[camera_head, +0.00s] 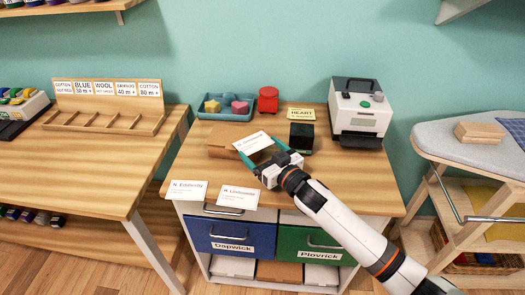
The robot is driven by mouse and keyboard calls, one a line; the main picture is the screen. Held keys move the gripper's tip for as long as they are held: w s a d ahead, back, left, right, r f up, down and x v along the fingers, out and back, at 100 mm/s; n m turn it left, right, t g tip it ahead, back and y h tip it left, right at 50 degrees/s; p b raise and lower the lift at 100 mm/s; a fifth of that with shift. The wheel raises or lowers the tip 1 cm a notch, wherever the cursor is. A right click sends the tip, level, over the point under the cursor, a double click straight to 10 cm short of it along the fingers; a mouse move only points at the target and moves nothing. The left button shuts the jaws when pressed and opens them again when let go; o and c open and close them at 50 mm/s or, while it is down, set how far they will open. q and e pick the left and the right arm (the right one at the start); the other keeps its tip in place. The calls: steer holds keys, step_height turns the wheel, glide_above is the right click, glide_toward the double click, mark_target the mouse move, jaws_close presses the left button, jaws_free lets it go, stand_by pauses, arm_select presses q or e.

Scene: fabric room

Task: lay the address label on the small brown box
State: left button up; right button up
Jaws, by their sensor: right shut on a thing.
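The small brown box (222,138) sits on the wooden cabinet top, left of its middle. My right gripper (262,152) reaches in from the lower right, its teal fingers shut on a white address label (253,143). The label is over the right part of the box and partly covers it. I cannot tell whether it touches the box. Two more white labels (188,190) (238,197) lie at the front left edge of the cabinet top. Their small print is hard to read. My left gripper is out of view.
A blue tray (208,115) with stamps, a red object (268,99), a dark block (301,137) and a small sign (301,113) stand behind. A white printer-like machine (360,115) is at back right. The cabinet top's right front is partly under my arm.

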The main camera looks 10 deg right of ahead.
steer(key=o, duration=0.7)
steer(key=shift+f, duration=0.1)
steer(key=shift+r, duration=0.3)
steer(key=v, duration=1.2)
steer(key=shift+f, duration=0.1)
